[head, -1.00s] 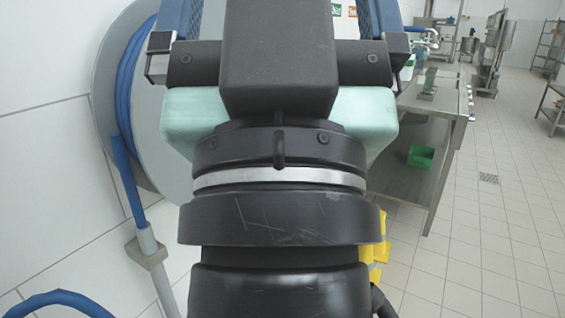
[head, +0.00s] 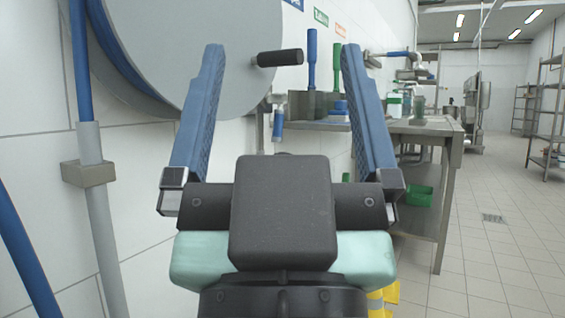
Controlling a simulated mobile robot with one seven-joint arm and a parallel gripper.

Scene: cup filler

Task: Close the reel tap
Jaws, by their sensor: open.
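My gripper (head: 282,58) is open and empty. Its two blue fingers point away from me, with a wide gap between them. A small metal fitting with a blue lever hanging down, which looks like the reel tap (head: 278,122), shows in that gap, beyond the gripper and apart from it. It sits by the wall, below the hose reel's black crank handle (head: 280,57). I cannot tell how far the tap is turned. The grey hose reel (head: 190,35) is at the upper left, partly behind my left finger.
A blue hose and grey pipe (head: 108,240) run down the white wall on the left. A shelf (head: 312,124) with blue and green handled tools is behind the right finger. A steel table (head: 425,132) stands on the right.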

